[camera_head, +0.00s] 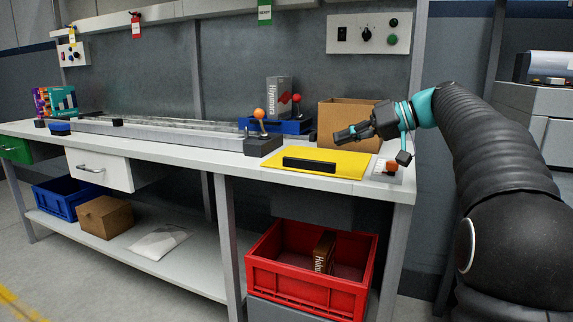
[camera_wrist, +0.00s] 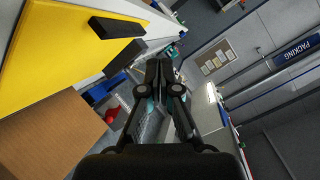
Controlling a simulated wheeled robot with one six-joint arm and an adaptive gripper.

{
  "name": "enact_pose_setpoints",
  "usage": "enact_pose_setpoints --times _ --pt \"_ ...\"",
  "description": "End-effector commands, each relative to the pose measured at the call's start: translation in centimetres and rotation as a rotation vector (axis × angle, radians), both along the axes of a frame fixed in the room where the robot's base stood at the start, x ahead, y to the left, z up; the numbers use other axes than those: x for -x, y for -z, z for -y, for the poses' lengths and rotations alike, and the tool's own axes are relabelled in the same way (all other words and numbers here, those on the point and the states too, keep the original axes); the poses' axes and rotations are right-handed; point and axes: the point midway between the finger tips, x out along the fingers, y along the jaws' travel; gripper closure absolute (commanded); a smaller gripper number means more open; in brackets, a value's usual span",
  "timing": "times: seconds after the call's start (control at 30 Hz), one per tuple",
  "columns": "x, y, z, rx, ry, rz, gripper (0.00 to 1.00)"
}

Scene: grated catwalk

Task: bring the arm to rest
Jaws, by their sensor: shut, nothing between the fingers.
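My gripper (camera_head: 345,135) is at the right part of the workbench, above the yellow mat (camera_head: 345,158) and in front of the open cardboard box (camera_head: 340,112). It points to the left, and its fingers are shut and empty. In the wrist view the shut fingers of my gripper (camera_wrist: 160,75) show in the middle, with nothing between them. My arm (camera_head: 480,130) reaches in from the right side of the head view. The yellow mat (camera_wrist: 50,50) and the cardboard box (camera_wrist: 60,135) also show in the wrist view.
A black bar (camera_head: 309,164) lies on the mat. A grey block with an orange-knobbed lever (camera_head: 262,146) stands left of it. A small switch box (camera_head: 388,171) sits at the bench's right end. A red crate (camera_head: 300,292) with a brown box inside is below. A conveyor (camera_head: 160,132) runs left.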

Motion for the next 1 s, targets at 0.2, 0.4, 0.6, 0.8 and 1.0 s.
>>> enact_pose_setpoints --times 0.2,0.4,0.6,0.8,1.0 --pt "6.2 2.6 -3.5 0.154 0.137 -0.178 1.0" --pt "12.7 6.4 -4.9 0.305 0.266 -0.289 1.0" --pt "19.7 10.8 -4.8 0.46 0.391 -0.343 1.0" --pt "26.5 15.6 -3.6 0.61 0.501 -0.34 1.0" --pt "31.7 20.1 -1.9 0.727 0.583 -0.293 1.0"
